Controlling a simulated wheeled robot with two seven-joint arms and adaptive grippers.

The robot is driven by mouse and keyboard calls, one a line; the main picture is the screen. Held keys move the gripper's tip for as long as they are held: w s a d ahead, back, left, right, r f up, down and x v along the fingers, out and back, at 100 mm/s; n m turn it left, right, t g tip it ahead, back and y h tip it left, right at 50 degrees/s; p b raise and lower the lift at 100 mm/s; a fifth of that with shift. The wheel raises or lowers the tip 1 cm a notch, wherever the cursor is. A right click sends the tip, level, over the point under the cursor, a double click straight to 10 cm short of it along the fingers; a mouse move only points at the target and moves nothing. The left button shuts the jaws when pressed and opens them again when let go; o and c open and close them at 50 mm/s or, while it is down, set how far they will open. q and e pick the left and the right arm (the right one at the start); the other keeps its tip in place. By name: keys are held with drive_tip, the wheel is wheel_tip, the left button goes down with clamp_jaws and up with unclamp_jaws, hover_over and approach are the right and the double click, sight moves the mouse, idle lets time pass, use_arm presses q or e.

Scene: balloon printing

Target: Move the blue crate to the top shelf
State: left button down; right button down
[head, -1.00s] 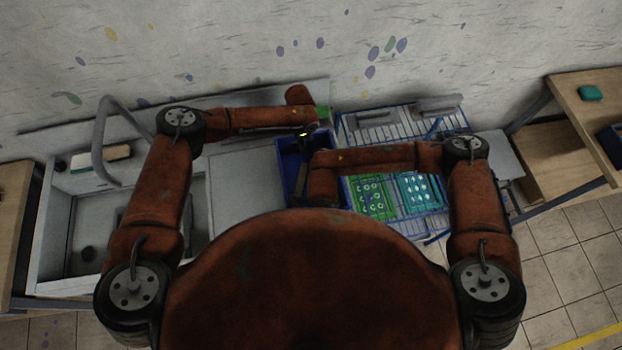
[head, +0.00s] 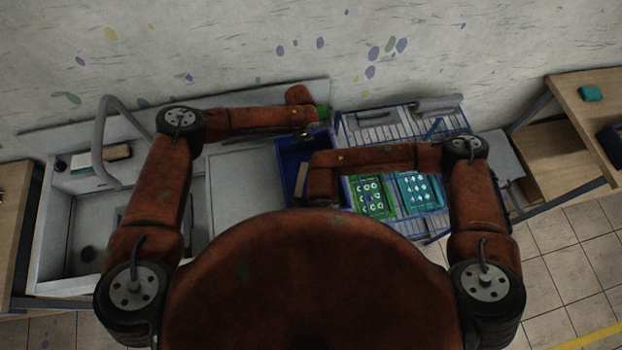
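The blue crate (head: 289,147) is at the middle of the work area, between my two forearms. Its lower right part is hidden by my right arm. My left gripper (head: 309,131) points down at the crate's far side, small and dark; I cannot tell whether its fingers touch the rim. My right gripper is mostly hidden under its own wrist, at the crate's near right side. The state of the fingers is not clear on either hand. A wooden shelf unit (head: 590,82) stands at the far right; its top board and a lower board show.
A blue wire rack (head: 398,133) with a green tray (head: 370,194) and a teal tray (head: 421,189) is right of the crate. A sink (head: 87,228) with a tall faucet is at the left. A teal item (head: 590,93) and a dark blue container (head: 612,138) occupy the right shelf unit.

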use_arm(q)
drive_tip(key=shift+w+r, duration=0.1)
drive_tip(key=shift+r, duration=0.15)
use_arm(e)
drive_tip(key=shift+r, duration=0.15)
